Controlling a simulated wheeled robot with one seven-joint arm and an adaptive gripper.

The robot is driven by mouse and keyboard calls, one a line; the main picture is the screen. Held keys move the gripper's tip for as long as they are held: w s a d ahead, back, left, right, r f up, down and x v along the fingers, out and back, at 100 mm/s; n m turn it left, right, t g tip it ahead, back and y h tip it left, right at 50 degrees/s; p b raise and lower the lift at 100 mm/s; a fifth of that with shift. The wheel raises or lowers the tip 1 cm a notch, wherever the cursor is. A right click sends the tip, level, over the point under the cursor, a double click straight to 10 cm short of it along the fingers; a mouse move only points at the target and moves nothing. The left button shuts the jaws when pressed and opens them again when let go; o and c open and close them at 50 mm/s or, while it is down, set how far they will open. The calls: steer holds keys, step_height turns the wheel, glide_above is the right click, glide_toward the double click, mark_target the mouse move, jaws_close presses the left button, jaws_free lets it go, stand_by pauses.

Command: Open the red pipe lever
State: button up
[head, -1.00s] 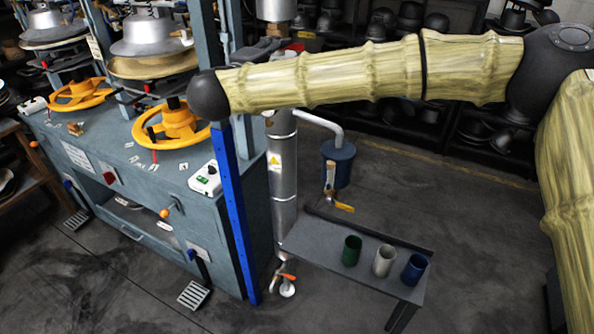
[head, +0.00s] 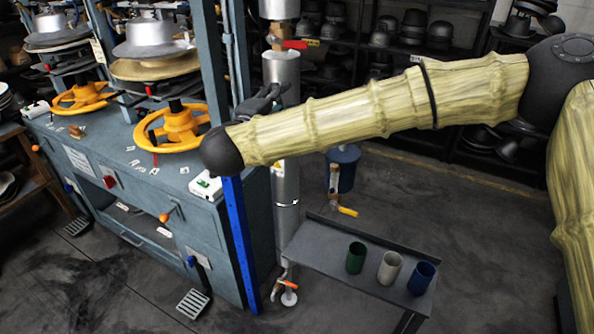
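The red pipe lever (head: 295,44) sticks out to the right from a valve on the upright silver pipe (head: 281,68), near the top of the head view. It lies about level, across the pipe. My gripper (head: 280,93) is dark and sits in front of the pipe, below the lever in the picture and apart from it. Nothing shows in its grasp. Its fingers are small and dark, and I cannot tell how far apart they are. My forearm hides part of the pipe below.
The blue-grey hat press (head: 170,200) with yellow handwheels stands left of the pipe. A grey side table (head: 325,247) holds green, white and blue cups. A blue canister with a yellow lever (head: 347,211) hangs behind.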

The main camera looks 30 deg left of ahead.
steer(key=d+f+n+g+y+b, duration=0.1)
steer(key=d+f+n, duration=0.1)
steer(key=f, duration=0.7)
steer(key=d+f+n+g+y+b, duration=0.1)
steer(key=d+f+n, duration=0.1)
steer(key=f, duration=0.8)
steer(key=shift+w+d+n+y, duration=0.15)
steer(key=shift+w+n+y, duration=0.2)
steer(key=shift+n, duration=0.25)
